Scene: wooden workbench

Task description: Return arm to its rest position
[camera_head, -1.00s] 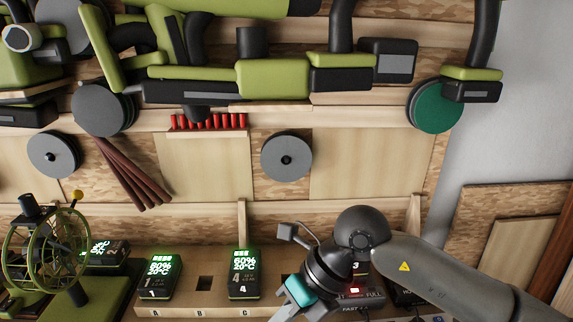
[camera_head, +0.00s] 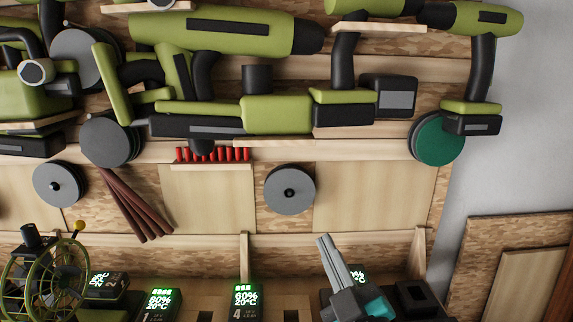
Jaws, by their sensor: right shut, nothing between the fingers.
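My right gripper (camera_head: 328,246) is at the lower right of the head view, with its grey fingers pointing up and to the left. The fingers are together with nothing between them. Its teal part shows at the bottom edge; most of my right arm is out of the picture. The gripper is in front of the battery rack (camera_head: 268,300), overlapping the area of a lit battery (camera_head: 356,274) on the right. My left gripper is not in view.
Lit batteries (camera_head: 243,300) and (camera_head: 160,304) stand in the rack along the bottom. A round wire-caged fan (camera_head: 45,285) is at the lower left. Green power tools (camera_head: 276,114) and grinding discs (camera_head: 290,189) hang on the wooden wall. Loose boards lean at the right.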

